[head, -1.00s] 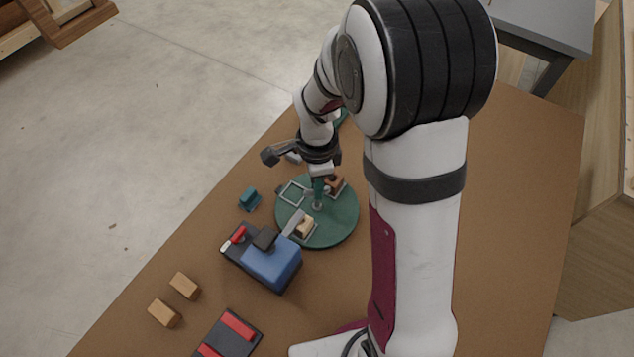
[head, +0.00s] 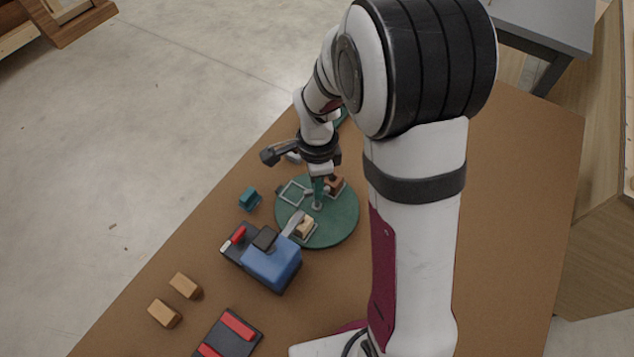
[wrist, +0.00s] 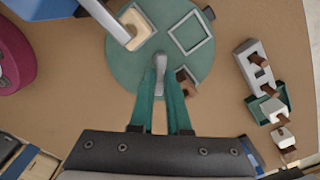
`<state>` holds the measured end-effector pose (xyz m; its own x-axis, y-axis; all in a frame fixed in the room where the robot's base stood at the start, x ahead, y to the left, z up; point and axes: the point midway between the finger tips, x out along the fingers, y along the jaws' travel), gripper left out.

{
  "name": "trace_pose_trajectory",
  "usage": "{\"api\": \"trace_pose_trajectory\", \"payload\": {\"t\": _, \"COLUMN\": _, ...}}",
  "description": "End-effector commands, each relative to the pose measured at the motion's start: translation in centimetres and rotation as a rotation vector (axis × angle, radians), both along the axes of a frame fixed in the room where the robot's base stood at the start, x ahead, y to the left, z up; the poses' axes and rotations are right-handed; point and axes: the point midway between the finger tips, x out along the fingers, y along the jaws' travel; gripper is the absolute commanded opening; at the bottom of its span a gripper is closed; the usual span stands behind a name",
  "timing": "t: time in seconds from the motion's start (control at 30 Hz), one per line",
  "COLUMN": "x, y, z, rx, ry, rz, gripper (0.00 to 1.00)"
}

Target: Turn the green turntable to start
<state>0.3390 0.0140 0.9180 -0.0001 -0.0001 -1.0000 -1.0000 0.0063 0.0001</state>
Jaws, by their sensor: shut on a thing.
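The green turntable (head: 338,233) is a flat round disc on the brown table. It carries several grey square frames. One frame (wrist: 192,32) is empty, one holds a tan block (wrist: 140,28), and a brown block (wrist: 184,82) sits at another. My gripper (wrist: 160,85) is above the disc, with its green fingers shut on the grey post (wrist: 160,62) at the disc's middle. In the head view, my gripper (head: 318,188) points down at the disc and partly hides the post.
A blue machine (head: 272,264) stands against the disc's near-left side, its grey arm reaching over the tan block. A teal block (head: 249,199), two loose tan blocks (head: 184,285) and a dark tray with red bars (head: 228,335) lie on the table. Grey holders (wrist: 255,65) stand right in the wrist view.

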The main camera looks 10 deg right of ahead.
Motion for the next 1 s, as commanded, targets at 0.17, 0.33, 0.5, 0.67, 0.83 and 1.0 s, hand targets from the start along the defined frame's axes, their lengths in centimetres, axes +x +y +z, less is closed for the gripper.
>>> {"api": "trace_pose_trajectory", "payload": {"t": 0.17, "x": -0.02, "y": 0.01, "z": 0.06, "rx": 0.0, "ry": 0.0, "rz": -0.031, "gripper": 0.0}}
{"api": "trace_pose_trajectory", "payload": {"t": 0.33, "x": -0.02, "y": 0.01, "z": 0.05, "rx": 0.0, "ry": 0.0, "rz": -0.091, "gripper": 0.0}}
{"api": "trace_pose_trajectory", "payload": {"t": 0.5, "x": -0.01, "y": 0.01, "z": 0.04, "rx": 0.0, "ry": 0.0, "rz": -0.172, "gripper": 0.0}}
{"api": "trace_pose_trajectory", "payload": {"t": 0.67, "x": -0.01, "y": 0.02, "z": 0.04, "rx": 0.0, "ry": 0.0, "rz": -0.253, "gripper": 0.0}}
{"api": "trace_pose_trajectory", "payload": {"t": 0.83, "x": -0.01, "y": 0.02, "z": 0.03, "rx": 0.0, "ry": 0.0, "rz": -0.338, "gripper": 0.0}}
{"api": "trace_pose_trajectory", "payload": {"t": 1.0, "x": -0.01, "y": 0.03, "z": 0.03, "rx": 0.0, "ry": 0.0, "rz": -0.423, "gripper": 0.0}}
